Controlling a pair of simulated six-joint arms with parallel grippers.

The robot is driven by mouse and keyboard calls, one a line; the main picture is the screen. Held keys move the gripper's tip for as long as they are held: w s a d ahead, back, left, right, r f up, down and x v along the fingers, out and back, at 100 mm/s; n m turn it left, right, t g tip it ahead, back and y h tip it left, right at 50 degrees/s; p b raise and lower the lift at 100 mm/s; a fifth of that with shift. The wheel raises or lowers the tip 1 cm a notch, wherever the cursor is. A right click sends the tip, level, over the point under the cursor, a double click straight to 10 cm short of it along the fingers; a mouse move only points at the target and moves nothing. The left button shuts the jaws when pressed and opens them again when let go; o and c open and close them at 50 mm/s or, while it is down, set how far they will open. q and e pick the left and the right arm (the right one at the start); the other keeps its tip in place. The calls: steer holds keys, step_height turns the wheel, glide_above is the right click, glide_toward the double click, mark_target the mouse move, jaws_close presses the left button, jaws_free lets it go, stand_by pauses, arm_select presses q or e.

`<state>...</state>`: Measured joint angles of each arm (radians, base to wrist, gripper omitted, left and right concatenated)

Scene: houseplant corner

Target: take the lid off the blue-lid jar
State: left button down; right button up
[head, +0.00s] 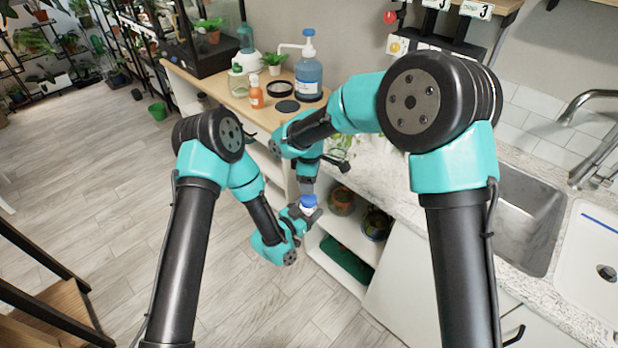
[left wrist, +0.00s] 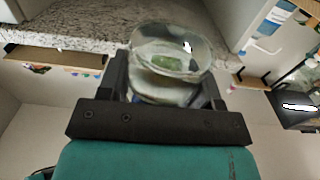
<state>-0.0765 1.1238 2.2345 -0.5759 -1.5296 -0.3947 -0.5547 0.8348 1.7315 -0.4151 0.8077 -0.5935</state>
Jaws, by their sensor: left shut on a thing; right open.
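The blue-lid jar shows in the head view as a small blue lid (head: 308,201) on a jar mostly hidden by the grippers. My left gripper (head: 303,214) is shut on the jar and holds it up in the air, in front of the shelves. In the left wrist view the clear glass jar (left wrist: 170,62) sits between the fingers of the left gripper (left wrist: 168,92), with something green visible in it. My right gripper (head: 310,188) is open, pointing down just above the lid. I cannot tell if its fingers touch the lid.
A sink (head: 528,215) is at the right. Potted plants (head: 342,200) stand on the open shelf behind the grippers. The floor at left is mostly clear.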

mark_target(309, 197)
steer(key=m, duration=0.6)
steer(key=shift+r+m, duration=0.35)
steer(key=shift+m, duration=0.05)
steer(key=shift+f, duration=0.1)
steer(key=shift+f, duration=3.9)
steer(key=shift+c, duration=0.2)
steer(key=c, duration=0.7)
steer(key=n, duration=0.3)
steer(key=shift+r, duration=1.2)
steer(key=shift+r, duration=1.95)
